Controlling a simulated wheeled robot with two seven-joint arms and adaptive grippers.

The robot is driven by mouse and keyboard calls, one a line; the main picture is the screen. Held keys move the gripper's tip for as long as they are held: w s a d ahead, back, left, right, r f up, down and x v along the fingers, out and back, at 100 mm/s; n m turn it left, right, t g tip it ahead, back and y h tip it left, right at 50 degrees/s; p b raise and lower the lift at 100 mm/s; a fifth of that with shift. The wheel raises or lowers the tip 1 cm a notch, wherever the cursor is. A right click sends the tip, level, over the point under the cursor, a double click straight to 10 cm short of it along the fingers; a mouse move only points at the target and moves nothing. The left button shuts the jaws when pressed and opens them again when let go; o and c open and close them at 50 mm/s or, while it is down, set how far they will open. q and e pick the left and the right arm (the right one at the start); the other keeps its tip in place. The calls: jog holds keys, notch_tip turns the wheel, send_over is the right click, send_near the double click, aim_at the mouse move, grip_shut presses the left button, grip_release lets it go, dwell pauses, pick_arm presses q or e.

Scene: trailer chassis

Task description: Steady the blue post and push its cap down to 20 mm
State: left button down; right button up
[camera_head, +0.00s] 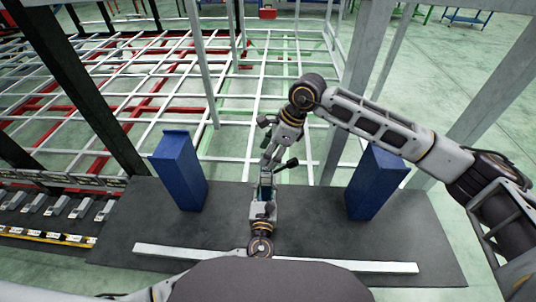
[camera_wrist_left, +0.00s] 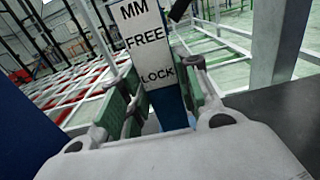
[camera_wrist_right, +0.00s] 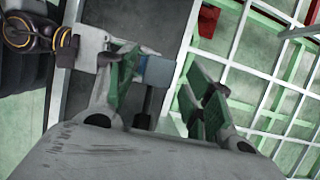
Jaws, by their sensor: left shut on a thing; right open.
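The blue post (camera_head: 265,187) stands near the middle of the dark mat, mostly covered by my grippers. My left gripper (camera_head: 264,192) is shut on it from the near side. In the left wrist view the post (camera_wrist_left: 171,112) is between the green pads, below a white label (camera_wrist_left: 152,45) reading "MM FREE LOCK". My right gripper (camera_head: 277,146) is open above and beyond the post. In the right wrist view a pale blue square top (camera_wrist_right: 160,70), apparently the cap, shows beside the left finger of my right gripper (camera_wrist_right: 165,95). I cannot tell the cap's height.
Blue blocks stand on the mat (camera_head: 230,225) at left (camera_head: 180,170) and right (camera_head: 375,183). A long white bar (camera_head: 380,266) lies along the near side. Grey uprights (camera_head: 345,100) and a white tube frame (camera_head: 240,105) are behind. Parts trays (camera_head: 65,205) are at left.

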jog(key=v, duration=1)
jog(key=shift+r, duration=0.25)
jog(key=shift+d, duration=0.15)
